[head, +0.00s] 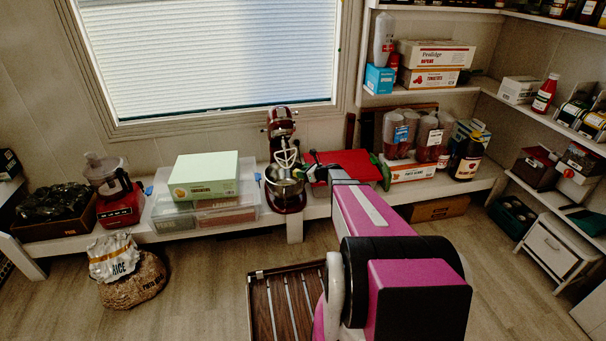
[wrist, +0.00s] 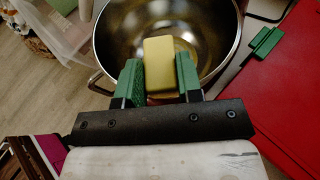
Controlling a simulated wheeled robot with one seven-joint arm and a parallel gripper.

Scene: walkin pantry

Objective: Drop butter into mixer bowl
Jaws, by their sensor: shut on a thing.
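In the wrist view, my gripper (wrist: 160,78) has its green fingers shut on a yellow stick of butter (wrist: 159,62). The butter is over the near part of the mixer bowl (wrist: 213,30), a shiny metal bowl with an open top. I cannot tell how high the butter is above the bowl. In the head view, the bowl (head: 285,190) sits on the dark red stand mixer (head: 282,128), whose head is tilted up with a white beater (head: 288,157). My gripper (head: 306,171) is at the bowl's right side there; the butter is not clear in that view.
A red cutting board (wrist: 285,75) lies right of the bowl, with a green-handled thing (wrist: 265,41) at its edge. A clear plastic bin (head: 248,206) with a green box (head: 204,176) stands left of the mixer. Jars and boxes crowd the shelf to the right.

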